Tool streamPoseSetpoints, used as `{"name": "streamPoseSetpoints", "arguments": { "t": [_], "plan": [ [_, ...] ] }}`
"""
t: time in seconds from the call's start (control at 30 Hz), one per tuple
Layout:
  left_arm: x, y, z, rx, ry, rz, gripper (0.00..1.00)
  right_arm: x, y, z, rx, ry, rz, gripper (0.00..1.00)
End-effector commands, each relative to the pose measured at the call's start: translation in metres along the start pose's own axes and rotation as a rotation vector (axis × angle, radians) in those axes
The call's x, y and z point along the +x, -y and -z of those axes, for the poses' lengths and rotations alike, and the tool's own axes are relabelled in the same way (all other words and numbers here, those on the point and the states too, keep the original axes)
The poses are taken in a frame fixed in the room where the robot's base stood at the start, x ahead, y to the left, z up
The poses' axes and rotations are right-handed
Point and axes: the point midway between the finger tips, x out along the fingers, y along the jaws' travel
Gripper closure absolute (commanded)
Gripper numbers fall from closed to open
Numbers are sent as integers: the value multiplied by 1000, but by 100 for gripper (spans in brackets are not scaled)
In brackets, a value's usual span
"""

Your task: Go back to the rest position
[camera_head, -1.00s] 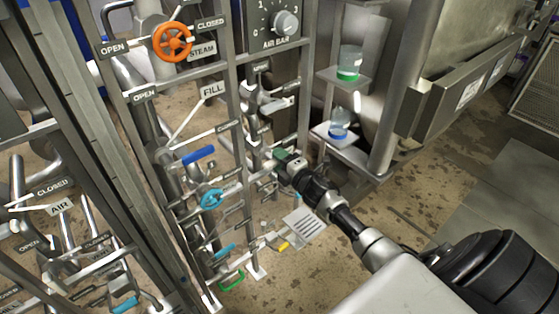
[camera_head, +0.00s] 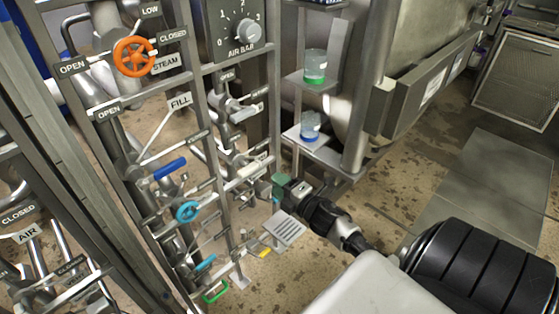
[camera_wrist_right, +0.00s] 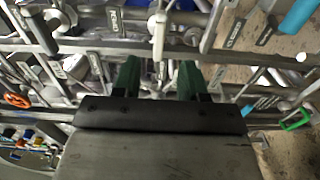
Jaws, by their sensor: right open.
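My right gripper (camera_head: 277,185) reaches toward the pipe rack from the lower right in the head view, near its lower right part. In the right wrist view its two green fingers (camera_wrist_right: 160,75) stand apart with nothing held between them. Pipes and a pale lever handle (camera_wrist_right: 159,35) show beyond the fingers; I cannot tell the exact distance to them. My left gripper is not in view.
The valve rack carries an orange handwheel (camera_head: 133,56), a blue lever (camera_head: 170,168), a cyan handwheel (camera_head: 187,211) and an air bar dial (camera_head: 242,32). Green (camera_head: 314,68) and blue (camera_head: 310,126) containers stand on shelves beside the vessel. Floor is free at the right.

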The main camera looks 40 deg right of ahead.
Motion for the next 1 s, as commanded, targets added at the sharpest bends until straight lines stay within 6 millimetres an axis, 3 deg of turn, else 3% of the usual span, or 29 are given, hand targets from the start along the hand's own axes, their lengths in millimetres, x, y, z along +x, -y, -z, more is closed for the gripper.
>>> {"name": "streamPoseSetpoints", "arguments": {
  "t": [0.47, 0.57, 0.67, 0.77, 0.9, 1.0],
  "plan": [
    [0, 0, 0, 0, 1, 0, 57, 0, 0, 0, 1, 0, 1, 57],
    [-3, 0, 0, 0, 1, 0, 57, -2, 10, 0, 29, 12, 24, 57],
    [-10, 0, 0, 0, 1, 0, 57, -12, 43, 0, 131, 57, 105, 57],
    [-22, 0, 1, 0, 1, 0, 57, -35, 100, 6, 301, 142, 242, 57],
    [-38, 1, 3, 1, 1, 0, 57, -91, 190, 28, 559, 303, 467, 57],
    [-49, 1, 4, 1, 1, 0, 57, -142, 243, 52, 716, 428, 618, 57]
  ]
}}
